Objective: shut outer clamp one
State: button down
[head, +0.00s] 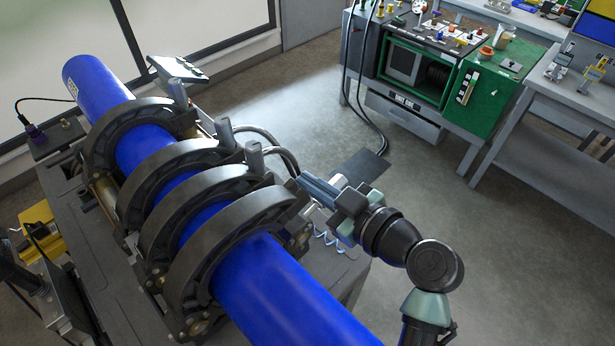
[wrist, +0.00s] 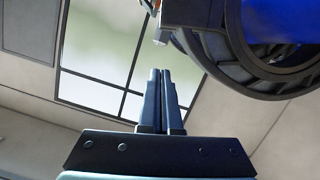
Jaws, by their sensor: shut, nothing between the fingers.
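Several dark ring clamps sit around a blue pipe (head: 275,290) on the cart. The nearest, an outer one (head: 228,225), has its upper arch lying over the pipe. The farthest, the other outer one (head: 103,130), also arches over the pipe. I cannot tell which is outer clamp one. My gripper (head: 301,180) is shut and empty, close to the right side of the nearest clamp; contact is unclear. In the wrist view, the shut fingers (wrist: 160,75) point up toward a small grey bolt-like part (wrist: 161,38), beside a dark clamp (wrist: 222,58) and the blue pipe (wrist: 285,18).
Grey upright posts (head: 255,158) stand at the right of the middle clamps. A workbench with a green cabinet (head: 490,105) stands at the back right. The floor (head: 440,215) between is mostly clear.

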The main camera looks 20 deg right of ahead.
jog(key=shift+w+d+f+p, duration=0.1)
jog(key=shift+w+f+p, duration=0.25)
jog(key=shift+f, duration=0.4)
jog(key=shift+w+f+p, duration=0.2)
jog(key=shift+w+f, duration=0.25)
jog(key=shift+f, duration=0.25)
jog(key=shift+w+d+f+p, duration=0.1)
jog(key=shift+w+f+p, duration=0.25)
jog(key=shift+f, duration=0.4)
